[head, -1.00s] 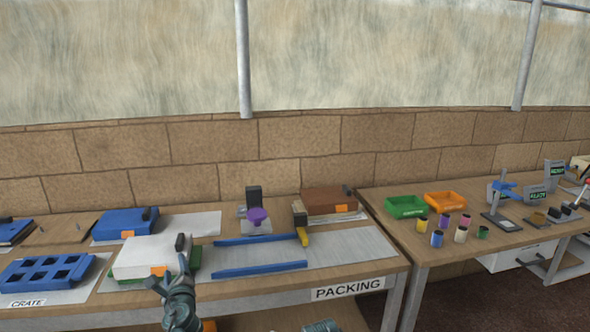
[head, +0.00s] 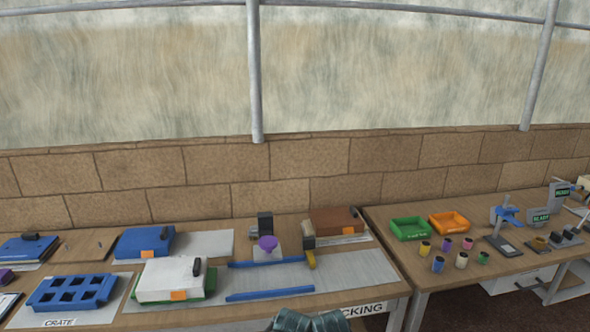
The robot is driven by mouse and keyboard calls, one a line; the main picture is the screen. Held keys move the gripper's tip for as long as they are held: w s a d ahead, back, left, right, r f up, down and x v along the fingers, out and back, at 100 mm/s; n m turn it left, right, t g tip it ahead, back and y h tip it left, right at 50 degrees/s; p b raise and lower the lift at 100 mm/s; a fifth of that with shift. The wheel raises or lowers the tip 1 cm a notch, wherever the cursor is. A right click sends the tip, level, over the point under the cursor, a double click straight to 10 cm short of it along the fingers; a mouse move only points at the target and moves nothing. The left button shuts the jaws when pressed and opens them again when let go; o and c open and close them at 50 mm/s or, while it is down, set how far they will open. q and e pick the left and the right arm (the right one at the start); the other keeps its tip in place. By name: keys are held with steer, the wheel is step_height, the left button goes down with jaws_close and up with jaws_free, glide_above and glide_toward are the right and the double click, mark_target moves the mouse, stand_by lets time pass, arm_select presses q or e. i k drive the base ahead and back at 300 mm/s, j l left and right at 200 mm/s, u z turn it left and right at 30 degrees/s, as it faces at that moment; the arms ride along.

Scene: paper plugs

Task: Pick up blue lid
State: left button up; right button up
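A blue lid-like slab (head: 145,242) with a dark handle on its right and an orange tag on its front lies on the bench's left part, behind the white lid. A second flat blue piece (head: 27,247) with a dark handle lies at the far left. I cannot tell which is the blue lid meant. The white lid (head: 165,277) has a dark handle and sits on a green base. Neither gripper's fingers show. Only a teal piece of my arm shows at the bottom edge, and I cannot tell which arm.
A blue crate (head: 47,293) with several square pockets sits at front left. Two blue rails (head: 270,294) lie on the grey mat. A brown lid (head: 337,219) and a purple-topped tool (head: 267,243) stand behind. A green tray (head: 410,229) and orange tray (head: 449,223) are on the right table.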

mark_target(152, 242)
steer(key=u, duration=1.7)
steer(key=z, duration=0.45)
steer(key=i+j+z, duration=0.1)
steer(key=z, duration=0.35)
steer(key=j+z, duration=0.25)
steer(key=z, duration=0.15)
steer(key=j+z, duration=0.25)
steer(key=z, duration=0.2)
steer(key=j+z, duration=0.25)
steer(key=z, duration=0.2)
steer(key=j+z, duration=0.15)
steer(key=j, duration=0.3)
steer(key=k+j+z, duration=0.15)
steer(key=j, duration=0.25)
steer(key=k+j+z, duration=0.15)
steer(key=j, duration=0.3)
steer(key=k+j+z, duration=0.1)
steer(key=j, duration=0.3)
steer(key=k+j+z, duration=0.15)
steer(key=j, duration=0.25)
